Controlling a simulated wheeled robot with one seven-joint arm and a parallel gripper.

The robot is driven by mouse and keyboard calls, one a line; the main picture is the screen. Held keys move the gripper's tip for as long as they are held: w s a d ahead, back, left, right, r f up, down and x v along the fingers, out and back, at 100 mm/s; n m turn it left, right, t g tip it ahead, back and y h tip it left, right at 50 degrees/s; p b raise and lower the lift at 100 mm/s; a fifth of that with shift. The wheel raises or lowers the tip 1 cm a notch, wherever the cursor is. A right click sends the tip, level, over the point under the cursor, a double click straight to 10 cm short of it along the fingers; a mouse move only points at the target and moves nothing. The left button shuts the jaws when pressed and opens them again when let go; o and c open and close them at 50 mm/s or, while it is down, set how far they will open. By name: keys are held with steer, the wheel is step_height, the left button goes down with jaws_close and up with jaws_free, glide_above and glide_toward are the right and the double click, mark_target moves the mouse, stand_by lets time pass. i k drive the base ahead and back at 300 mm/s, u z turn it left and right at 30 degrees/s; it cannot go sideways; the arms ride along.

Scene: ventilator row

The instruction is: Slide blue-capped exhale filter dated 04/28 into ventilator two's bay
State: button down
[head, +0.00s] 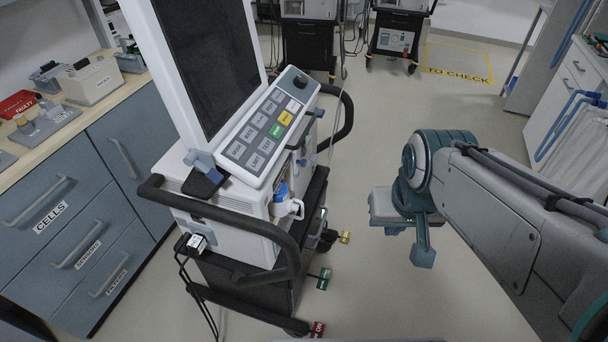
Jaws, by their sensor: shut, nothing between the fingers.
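A ventilator (230,228) on a dark wheeled cart stands in front of me, with a tilted screen and a keypad; I can read no number on it. On its right side a blue-capped white part (282,191) sits at a side opening; it looks like a filter, but no date is legible. My gripper (423,256) hangs to the right of the ventilator over bare floor, apart from it. Its fingers look closed with nothing held, though they are small in view.
Drawers labelled CELLS, SENSORS and FILTERS (104,290) are under the left counter (85,112), which holds several devices. More ventilators (400,35) stand at the back near a yellow TO CHECK floor box (459,64). A cable hangs at the cart's left. Floor between cart and arm is clear.

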mark_target(280, 204)
steer(key=k, duration=0.85)
steer(key=u, duration=1.9)
steer(key=i, duration=1.35)
steer(key=z, duration=2.6)
steer(key=i, duration=0.5)
steer(key=u, duration=0.05)
